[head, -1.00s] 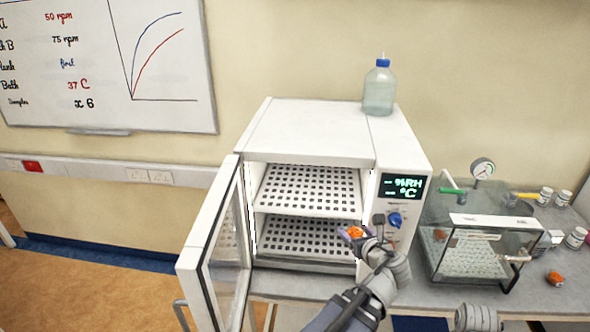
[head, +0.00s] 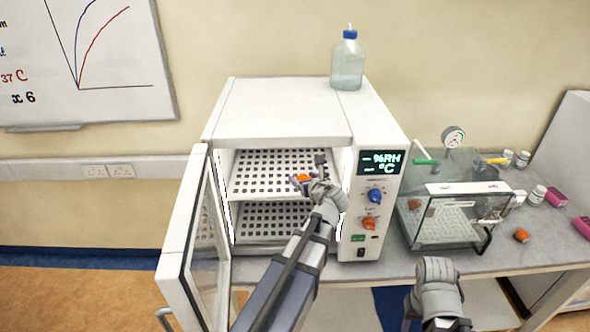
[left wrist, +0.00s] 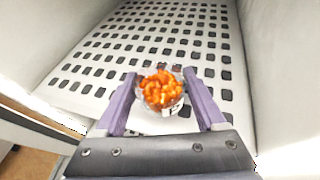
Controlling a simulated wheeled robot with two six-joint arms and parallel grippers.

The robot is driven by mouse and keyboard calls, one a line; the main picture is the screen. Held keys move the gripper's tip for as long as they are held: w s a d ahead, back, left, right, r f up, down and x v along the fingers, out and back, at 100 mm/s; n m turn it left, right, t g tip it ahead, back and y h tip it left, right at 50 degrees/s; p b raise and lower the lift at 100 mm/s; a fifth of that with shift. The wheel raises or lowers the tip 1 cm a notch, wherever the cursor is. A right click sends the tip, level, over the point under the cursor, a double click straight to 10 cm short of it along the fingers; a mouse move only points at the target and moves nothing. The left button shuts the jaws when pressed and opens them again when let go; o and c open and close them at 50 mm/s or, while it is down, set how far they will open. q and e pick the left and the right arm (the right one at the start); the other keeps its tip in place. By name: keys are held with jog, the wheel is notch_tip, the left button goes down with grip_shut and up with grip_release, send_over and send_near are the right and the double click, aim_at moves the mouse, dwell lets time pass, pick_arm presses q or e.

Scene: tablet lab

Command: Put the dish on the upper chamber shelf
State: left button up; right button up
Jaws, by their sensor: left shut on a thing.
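The dish (left wrist: 160,92), a small clear dish with orange contents, is held between the purple fingers of my left gripper (left wrist: 163,84). In the head view, my left gripper (head: 304,181) is at the open front of the white chamber, with the dish (head: 301,177) seen against the upper shelf (head: 268,172). In the left wrist view, the perforated upper shelf (left wrist: 95,72) spreads out beyond and below the dish. I cannot tell the exact gap between them. My right gripper (head: 437,285) is low at the right, its fingers unclear.
The chamber door (head: 200,245) stands open on the left. A lower shelf (head: 270,220) is below. A bottle (head: 347,62) stands on the chamber. A glass box (head: 455,215) with a gauge is at right, and another orange dish (head: 521,235) lies on the bench.

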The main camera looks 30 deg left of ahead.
aim_at(301, 173)
pick_arm(q)
jog(key=shift+w+a, duration=1.15)
jog(key=shift+a, duration=0.15)
jog(key=w+a, duration=0.2)
jog(key=a, duration=0.1)
jog(key=shift+w, duration=0.35)
jog(key=shift+s+d+f+b, duration=0.1)
jog(key=shift+s+f+b, duration=0.05)
jog(key=shift+f+b, duration=0.3)
jog(key=shift+s+d+f+b, duration=0.1)
jog(key=shift+f+b, duration=0.35)
jog(key=shift+r, duration=0.15)
jog(key=shift+f, duration=0.2)
jog(key=o, duration=1.4)
jog(key=shift+c, duration=0.2)
jog(key=shift+r, duration=0.1)
